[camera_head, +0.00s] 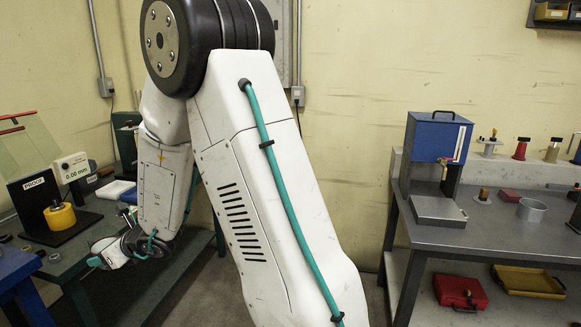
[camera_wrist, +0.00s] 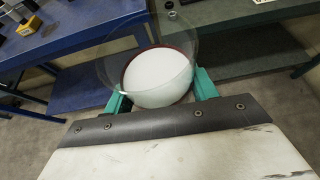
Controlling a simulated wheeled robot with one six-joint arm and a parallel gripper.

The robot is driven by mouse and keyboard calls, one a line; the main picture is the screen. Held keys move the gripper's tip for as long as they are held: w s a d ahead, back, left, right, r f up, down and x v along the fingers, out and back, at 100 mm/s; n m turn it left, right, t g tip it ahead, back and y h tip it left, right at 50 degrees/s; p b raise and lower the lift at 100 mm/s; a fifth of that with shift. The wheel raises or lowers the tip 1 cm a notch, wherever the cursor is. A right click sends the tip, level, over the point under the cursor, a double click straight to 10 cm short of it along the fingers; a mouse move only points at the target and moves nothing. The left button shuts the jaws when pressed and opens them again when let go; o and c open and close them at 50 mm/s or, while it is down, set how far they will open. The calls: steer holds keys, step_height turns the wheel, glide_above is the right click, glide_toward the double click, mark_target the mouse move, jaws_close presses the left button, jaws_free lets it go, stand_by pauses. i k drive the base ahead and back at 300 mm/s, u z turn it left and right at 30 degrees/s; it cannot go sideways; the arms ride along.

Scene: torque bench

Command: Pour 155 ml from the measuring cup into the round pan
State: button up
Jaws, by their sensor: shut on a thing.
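The measuring cup is a clear vessel with white contents (camera_wrist: 160,78) and a dark red line around their edge. It sits between the two teal fingers of my gripper (camera_wrist: 160,94) in the wrist view, which is shut on it. The gripper (camera_head: 113,252) hangs low at the left in the head view, in front of the left bench; the cup is hard to make out there. I cannot read a scale on the cup. A round grey metal pan (camera_head: 532,211) stands on the right bench, far from my gripper. Its inside is barely visible.
The left bench (camera_head: 75,243) holds a gauge display (camera_head: 72,167) and a yellow roll (camera_head: 60,216). The wrist view shows a blue bench (camera_wrist: 92,88).

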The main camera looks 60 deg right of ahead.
mark_target(533, 211)
steer(key=k, duration=1.45)
steer(key=z, duration=1.75)
steer(key=i, duration=0.2)
steer(key=z, duration=0.05)
